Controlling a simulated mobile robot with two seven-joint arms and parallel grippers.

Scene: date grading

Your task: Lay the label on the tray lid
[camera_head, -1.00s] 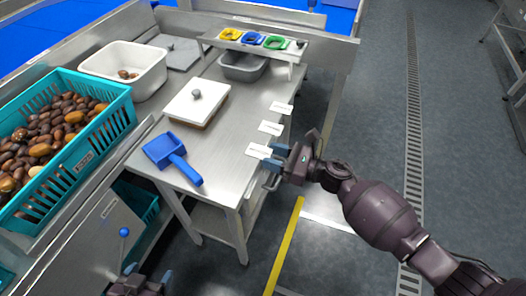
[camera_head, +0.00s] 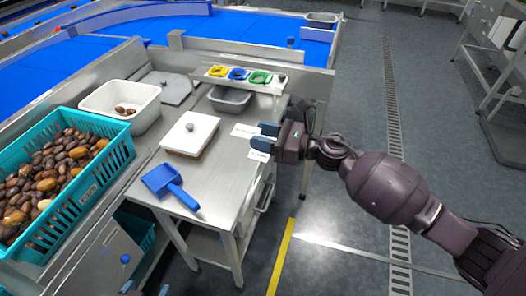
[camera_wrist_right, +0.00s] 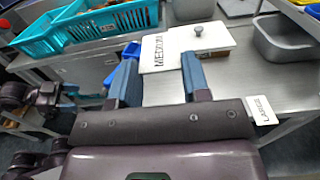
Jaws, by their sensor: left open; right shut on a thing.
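The tray lid (camera_head: 193,126) is a white square plate with a grey knob, sitting on a tray on the steel table. It also shows in the right wrist view (camera_wrist_right: 218,38). My right gripper (camera_head: 264,137) is shut on a white label (camera_head: 243,130), which reads MEDIUM in the right wrist view (camera_wrist_right: 154,52). The label is to the right of the lid in the head view, apart from it. Another label (camera_head: 258,155) shows just below the gripper. A label reading LARGE (camera_wrist_right: 263,110) lies at the table edge. My left gripper (camera_head: 148,290) is open, mostly cut off at the bottom.
A blue scoop (camera_head: 168,184) lies in front of the lid. A grey pan (camera_head: 230,99) stands behind it, under a raised shelf (camera_head: 240,75) with coloured rings. A teal crate of dates (camera_head: 118,153) and a white bin (camera_head: 146,97) are at left.

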